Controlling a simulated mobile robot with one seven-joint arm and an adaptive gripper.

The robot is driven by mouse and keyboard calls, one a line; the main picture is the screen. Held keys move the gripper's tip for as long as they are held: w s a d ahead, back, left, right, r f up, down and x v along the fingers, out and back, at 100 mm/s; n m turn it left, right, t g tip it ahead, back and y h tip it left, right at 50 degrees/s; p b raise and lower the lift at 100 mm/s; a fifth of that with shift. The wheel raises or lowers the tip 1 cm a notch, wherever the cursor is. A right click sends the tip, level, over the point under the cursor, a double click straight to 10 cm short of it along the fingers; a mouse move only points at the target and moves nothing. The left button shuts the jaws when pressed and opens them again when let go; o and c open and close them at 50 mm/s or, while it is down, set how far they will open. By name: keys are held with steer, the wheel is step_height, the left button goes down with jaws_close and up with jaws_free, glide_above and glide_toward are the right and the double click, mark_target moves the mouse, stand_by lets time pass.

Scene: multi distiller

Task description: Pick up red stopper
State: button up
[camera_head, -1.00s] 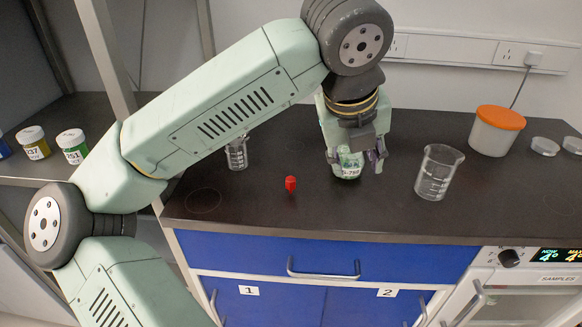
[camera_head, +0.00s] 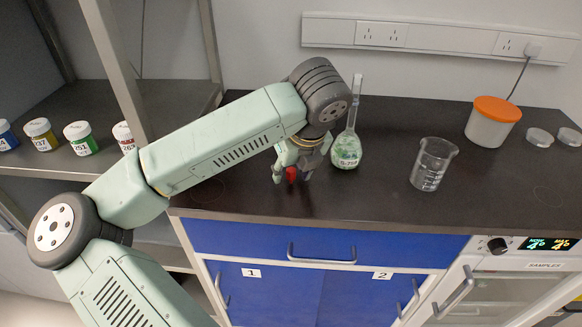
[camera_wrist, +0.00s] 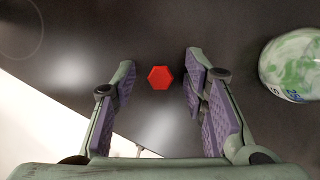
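The red stopper (camera_head: 291,174) stands on the dark bench top, partly hidden by my gripper in the head view. In the wrist view the red stopper (camera_wrist: 160,77) shows as a small red hexagon seen from above. My gripper (camera_wrist: 158,82) is open, with one purple-padded finger on each side of the stopper and a clear gap on both sides. In the head view my gripper (camera_head: 292,172) points down over the stopper.
A long-necked flask (camera_head: 346,150) with green and white contents stands just right of my gripper; its round body (camera_wrist: 294,66) also shows in the wrist view. A glass beaker (camera_head: 432,164) and an orange-lidded tub (camera_head: 493,122) stand farther right. The bench's front edge is close.

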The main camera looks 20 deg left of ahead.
steer(key=shift+w+f, duration=0.1)
steer(key=shift+f, duration=0.25)
steer(key=shift+c, duration=0.2)
steer(key=c, duration=0.8)
steer(key=shift+o, duration=0.2)
